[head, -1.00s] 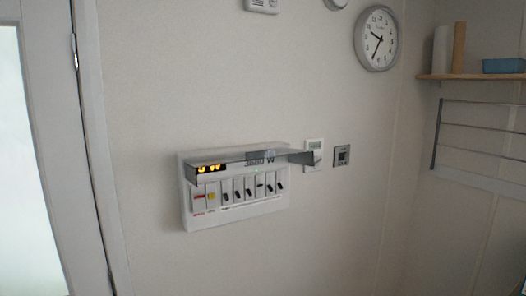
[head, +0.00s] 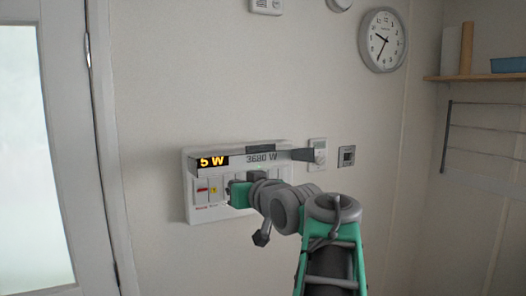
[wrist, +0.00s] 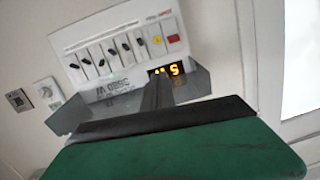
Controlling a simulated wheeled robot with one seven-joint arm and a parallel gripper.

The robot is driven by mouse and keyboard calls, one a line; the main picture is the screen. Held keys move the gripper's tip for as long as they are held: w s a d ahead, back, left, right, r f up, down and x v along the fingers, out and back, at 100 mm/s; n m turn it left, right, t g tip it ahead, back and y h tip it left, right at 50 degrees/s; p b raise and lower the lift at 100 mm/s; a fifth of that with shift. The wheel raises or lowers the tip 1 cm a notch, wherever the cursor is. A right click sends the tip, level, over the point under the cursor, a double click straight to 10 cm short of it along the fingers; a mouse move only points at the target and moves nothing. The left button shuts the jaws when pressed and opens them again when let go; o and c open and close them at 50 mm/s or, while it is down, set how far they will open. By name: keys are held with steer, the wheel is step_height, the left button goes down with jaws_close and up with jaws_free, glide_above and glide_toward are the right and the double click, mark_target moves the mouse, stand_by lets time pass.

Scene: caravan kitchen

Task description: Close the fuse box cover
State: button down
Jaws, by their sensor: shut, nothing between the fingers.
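The white fuse box (head: 190,205) is on the wall, with a row of dark switches that shows in the wrist view (wrist: 108,48). Its grey cover (head: 232,160) is raised and sticks out from the top of the box, its front edge reading "5 W" and "3680 W". The cover also shows in the wrist view (wrist: 189,88), upside down. My green and black gripper (head: 236,192) is in front of the box at cover height or just below, shut and empty. It hides most of the switches in the head view. I cannot tell whether its fingers touch the cover.
A thermostat (head: 318,150) and a small wall switch (head: 347,156) are right of the box. A clock (head: 382,40) hangs above right. A shelf (head: 470,77) and a wire rack (head: 485,140) are on the right wall. A door (head: 45,150) stands at left.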

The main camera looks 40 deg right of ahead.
steer(key=s+d+r+t+h, duration=0.2)
steer(key=s+d+r+t, duration=0.1)
steer(key=s+d+r, duration=0.65)
steer(key=w+r+p, duration=0.4)
steer(key=w, duration=0.7)
steer(key=f, duration=0.4)
steer(key=shift+s+d+f, duration=0.1)
steer(key=shift+s+d, duration=0.05)
steer(key=shift+d, duration=0.1)
steer(key=shift+f, duration=0.15)
